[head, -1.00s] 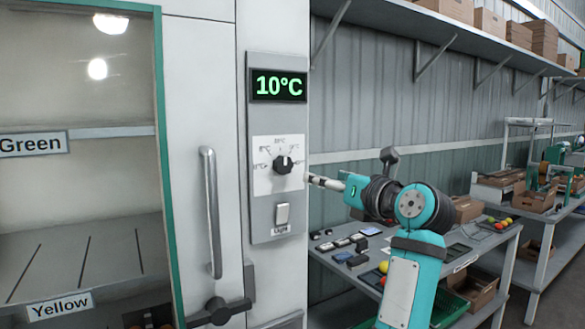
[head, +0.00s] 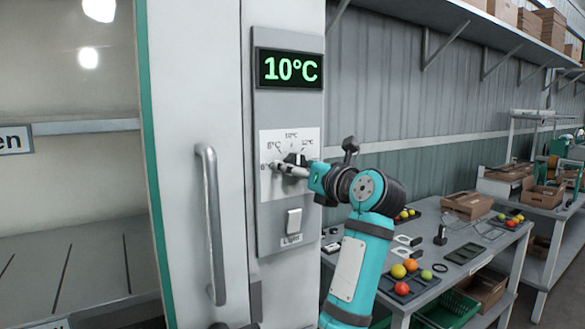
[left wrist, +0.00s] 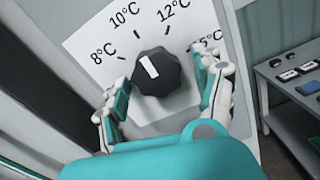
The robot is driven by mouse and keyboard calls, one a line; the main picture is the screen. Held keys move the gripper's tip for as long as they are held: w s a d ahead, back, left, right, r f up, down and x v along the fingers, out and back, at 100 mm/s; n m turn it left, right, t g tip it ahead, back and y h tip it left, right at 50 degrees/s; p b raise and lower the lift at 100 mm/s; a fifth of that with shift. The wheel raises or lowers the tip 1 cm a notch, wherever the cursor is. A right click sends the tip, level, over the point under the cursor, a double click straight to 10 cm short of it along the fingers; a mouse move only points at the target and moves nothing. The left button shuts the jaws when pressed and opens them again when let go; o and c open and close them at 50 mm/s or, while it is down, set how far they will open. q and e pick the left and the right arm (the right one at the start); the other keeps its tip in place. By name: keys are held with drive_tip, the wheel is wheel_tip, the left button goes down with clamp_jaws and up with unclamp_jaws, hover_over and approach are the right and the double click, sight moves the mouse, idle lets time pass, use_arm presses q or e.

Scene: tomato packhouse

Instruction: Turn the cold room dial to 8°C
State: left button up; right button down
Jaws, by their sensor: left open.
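The black cold room dial (left wrist: 157,73) sits on a white scale plate (left wrist: 85,40) with 8°C, 10°C, 12°C and a partly hidden mark. Its white pointer tilts slightly up and left, toward 10°C. The green display (head: 289,69) above reads 10°C. My left gripper (left wrist: 163,87) is open, with one finger on each side of the dial; whether the fingers touch it I cannot tell. In the head view my left gripper (head: 290,169) partly covers the dial. My right gripper is not in view.
A light switch (head: 294,221) is below the dial. A door handle (head: 210,225) is left of the panel. A table (head: 455,268) with tomatoes and small items stands at the right. A shelf (head: 450,20) with boxes runs above it.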

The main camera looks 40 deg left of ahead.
use_arm(q)
drive_tip(key=shift+s+d+r, duration=0.1)
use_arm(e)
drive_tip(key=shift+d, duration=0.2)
use_arm(q)
drive_tip(key=shift+c, duration=1)
drive_tip(key=c, duration=1)
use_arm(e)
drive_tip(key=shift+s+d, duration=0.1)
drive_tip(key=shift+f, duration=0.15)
use_arm(q)
drive_tip(key=n+b, duration=0.2)
drive_tip(key=n, duration=0.2)
drive_tip(key=n+b, duration=0.3)
drive_tip(key=n, duration=0.1)
drive_tip(key=shift+w+n, duration=0.2)
drive_tip(key=shift+n, duration=0.2)
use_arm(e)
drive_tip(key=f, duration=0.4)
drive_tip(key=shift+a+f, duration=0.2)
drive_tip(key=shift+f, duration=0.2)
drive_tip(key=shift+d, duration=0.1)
